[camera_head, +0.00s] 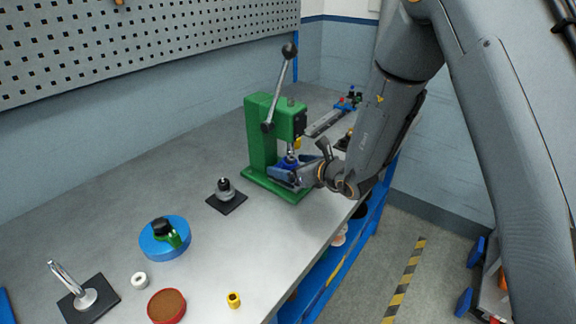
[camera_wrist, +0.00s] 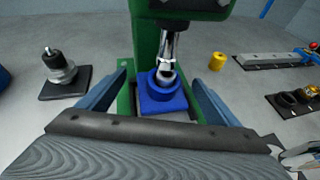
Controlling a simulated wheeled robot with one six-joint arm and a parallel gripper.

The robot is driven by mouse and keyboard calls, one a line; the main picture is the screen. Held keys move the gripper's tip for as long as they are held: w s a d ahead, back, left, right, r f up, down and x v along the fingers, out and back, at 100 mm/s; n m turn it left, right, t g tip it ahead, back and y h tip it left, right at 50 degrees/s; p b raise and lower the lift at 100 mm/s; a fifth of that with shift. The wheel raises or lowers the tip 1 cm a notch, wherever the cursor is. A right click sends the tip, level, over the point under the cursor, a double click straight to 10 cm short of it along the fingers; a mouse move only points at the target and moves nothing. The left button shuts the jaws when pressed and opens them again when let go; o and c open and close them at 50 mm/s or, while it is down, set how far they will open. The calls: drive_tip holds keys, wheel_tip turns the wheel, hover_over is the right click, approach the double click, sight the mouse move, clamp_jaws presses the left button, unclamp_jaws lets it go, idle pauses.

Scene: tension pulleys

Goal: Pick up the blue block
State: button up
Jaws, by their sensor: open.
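The blue block (camera_wrist: 163,100) sits on the base of a green press (camera_head: 262,140), under the press's metal ram (camera_wrist: 169,50). A shiny metal piece sits at the block's top, at the ram's lower end; I cannot tell whether they touch. In the head view the block (camera_head: 288,162) is partly hidden by my gripper (camera_head: 285,172). In the wrist view my gripper (camera_wrist: 160,78) is open, with one blue-grey finger on each side of the block and visible gaps between. The block's lower front is near the gripper's palm edge.
The press lever (camera_head: 280,88) rises above the block. A dark metal part on a black pad (camera_head: 226,195) stands left of the press. A yellow piece (camera_wrist: 217,61) and a grey rail (camera_wrist: 270,61) lie to the right.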

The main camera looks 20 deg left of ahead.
drive_tip(key=shift+w+a+f, duration=0.25)
drive_tip(key=shift+w+a, duration=0.1)
drive_tip(key=shift+a, duration=0.05)
drive_tip(key=shift+c, duration=0.4)
drive_tip(key=c, duration=1.5)
